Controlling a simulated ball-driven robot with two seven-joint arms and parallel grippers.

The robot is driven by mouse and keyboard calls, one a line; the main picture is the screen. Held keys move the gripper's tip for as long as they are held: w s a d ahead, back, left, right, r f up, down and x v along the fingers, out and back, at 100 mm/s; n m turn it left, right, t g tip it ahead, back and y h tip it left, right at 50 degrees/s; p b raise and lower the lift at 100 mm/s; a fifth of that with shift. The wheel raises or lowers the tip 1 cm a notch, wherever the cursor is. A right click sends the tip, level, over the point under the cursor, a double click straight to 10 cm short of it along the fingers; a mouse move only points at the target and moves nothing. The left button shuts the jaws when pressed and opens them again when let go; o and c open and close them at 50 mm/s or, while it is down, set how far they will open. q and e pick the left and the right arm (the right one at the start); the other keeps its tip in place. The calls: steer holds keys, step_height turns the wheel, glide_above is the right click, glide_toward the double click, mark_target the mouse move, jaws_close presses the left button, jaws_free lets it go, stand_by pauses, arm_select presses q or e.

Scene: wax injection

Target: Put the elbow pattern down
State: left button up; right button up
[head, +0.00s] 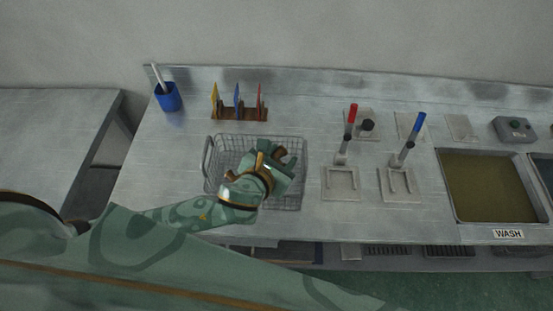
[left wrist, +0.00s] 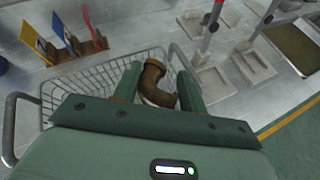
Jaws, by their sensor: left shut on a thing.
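The elbow pattern (left wrist: 154,82) is a brown, curved pipe piece. My left gripper (left wrist: 160,88) is shut on it, with one green finger on each side. In the head view my left gripper (head: 284,166) is over the right part of a wire basket (head: 225,150), and the pattern is mostly hidden by the hand. The basket also shows below the fingers in the left wrist view (left wrist: 75,88). I cannot tell whether the pattern touches the basket floor. My right gripper is not in view.
A rack (head: 238,114) with blue, red and yellow upright pieces stands behind the basket. Two clamp stands with red (head: 352,113) and blue (head: 419,124) handles stand to the right. A wash tank (head: 490,185) is further right. A blue cup (head: 168,97) stands back left. Bench left of the basket is clear.

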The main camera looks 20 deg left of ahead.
mark_target(281, 151)
arm_select(q)
steer(key=w+f+b, duration=0.1)
steer(key=w+f, duration=0.1)
steer(key=f, duration=0.1)
steer(key=w+a+f+b, duration=0.1)
steer(key=w+f, duration=0.1)
steer(key=f, duration=0.1)
steer(key=w+a+f+b, duration=0.1)
steer(key=w+f, duration=0.1)
steer(key=f, duration=0.1)
steer(key=shift+w+f+b, duration=0.1)
steer(key=shift+f+b, duration=0.15)
steer(key=shift+b, duration=0.15)
steer(key=shift+f, duration=0.1)
steer(key=shift+f, duration=0.6)
steer(key=o, duration=1)
steer(key=shift+c, duration=0.2)
steer(key=shift+r, duration=0.4)
steer(key=p+v, duration=0.2)
steer(key=v, duration=1)
steer(key=shift+r+p, duration=0.25)
steer(key=shift+p, duration=0.1)
